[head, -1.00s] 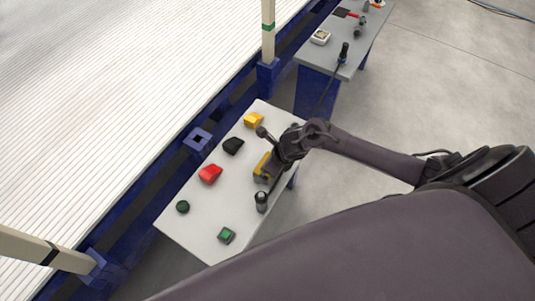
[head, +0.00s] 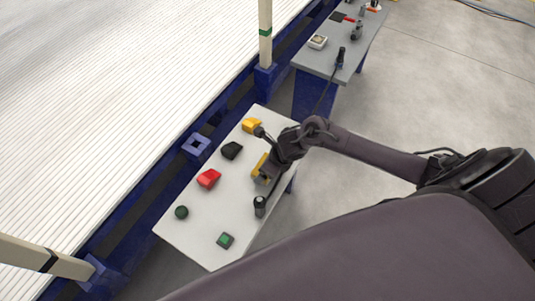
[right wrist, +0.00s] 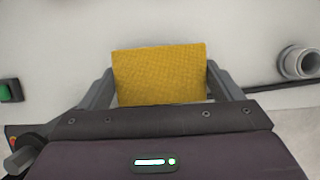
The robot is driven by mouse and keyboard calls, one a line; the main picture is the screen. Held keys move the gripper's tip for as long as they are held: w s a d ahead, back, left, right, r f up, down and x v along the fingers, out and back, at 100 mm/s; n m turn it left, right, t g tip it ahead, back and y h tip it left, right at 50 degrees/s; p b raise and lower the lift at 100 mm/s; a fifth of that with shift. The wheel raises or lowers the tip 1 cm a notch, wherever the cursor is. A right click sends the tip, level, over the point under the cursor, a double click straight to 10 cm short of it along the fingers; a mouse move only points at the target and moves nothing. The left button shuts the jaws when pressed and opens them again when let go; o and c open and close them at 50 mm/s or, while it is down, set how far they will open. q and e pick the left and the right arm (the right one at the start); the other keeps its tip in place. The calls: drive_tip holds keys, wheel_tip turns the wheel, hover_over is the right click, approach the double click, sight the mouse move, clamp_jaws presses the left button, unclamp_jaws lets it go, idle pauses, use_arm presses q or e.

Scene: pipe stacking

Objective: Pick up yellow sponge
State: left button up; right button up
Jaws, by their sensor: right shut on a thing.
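The yellow sponge (right wrist: 160,74) is a flat rectangular block in the right wrist view, between the two fingers of my right gripper (right wrist: 160,85). The fingers are shut on its left and right sides. In the head view, the sponge (head: 260,166) shows as a yellow strip over the near part of the white table, partly hidden by my right gripper (head: 266,176). I cannot tell from these views whether it touches the table top. My left gripper is not in view.
The white table (head: 190,237) also holds a yellow object (head: 252,125), a black one (head: 231,150), a red one (head: 208,178), a dark green round one (head: 181,212), a green-topped box (head: 226,240) and a dark cylinder (head: 260,206). A blue-framed rack of white pipes lies behind.

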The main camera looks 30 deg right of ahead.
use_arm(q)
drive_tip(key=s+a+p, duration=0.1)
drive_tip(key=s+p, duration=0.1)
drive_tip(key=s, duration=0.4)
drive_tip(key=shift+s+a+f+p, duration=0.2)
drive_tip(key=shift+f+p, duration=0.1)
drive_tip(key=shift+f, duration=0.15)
use_arm(e)
wheel_tip(320, 180, up, 18)
drive_tip(key=shift+f, duration=0.1)
